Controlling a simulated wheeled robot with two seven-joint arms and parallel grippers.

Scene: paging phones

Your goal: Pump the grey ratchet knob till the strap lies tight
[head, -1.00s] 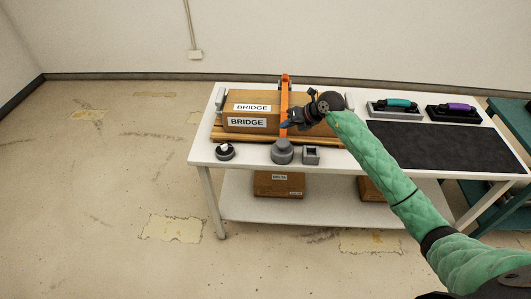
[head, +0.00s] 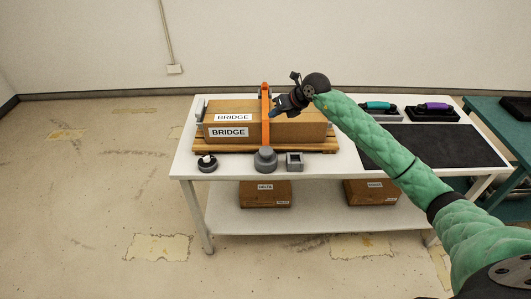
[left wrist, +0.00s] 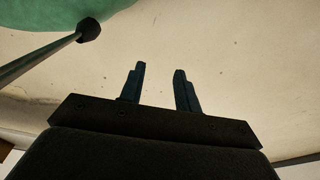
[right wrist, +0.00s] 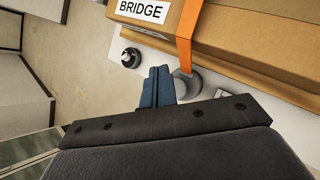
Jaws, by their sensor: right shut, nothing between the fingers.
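The grey ratchet knob (head: 265,158) stands on the white table's front part, below the near face of a brown box (head: 295,130) labelled BRIDGE. An orange strap (head: 265,120) runs over the box down to the knob; its far part rises above the box's back edge. The knob also shows in the right wrist view (right wrist: 188,85), partly hidden behind my fingers. My right gripper (head: 275,113) is shut and empty, up by the strap's right side, apart from the knob. My left gripper (left wrist: 158,68) is open and empty over bare floor, outside the head view.
A grey round piece with a white top (head: 207,163) and a grey square holder (head: 294,162) flank the knob. The box sits on a wooden pallet (head: 315,147). A black mat (head: 435,145) and two handled blocks, teal (head: 377,106) and purple (head: 433,107), lie to the right.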

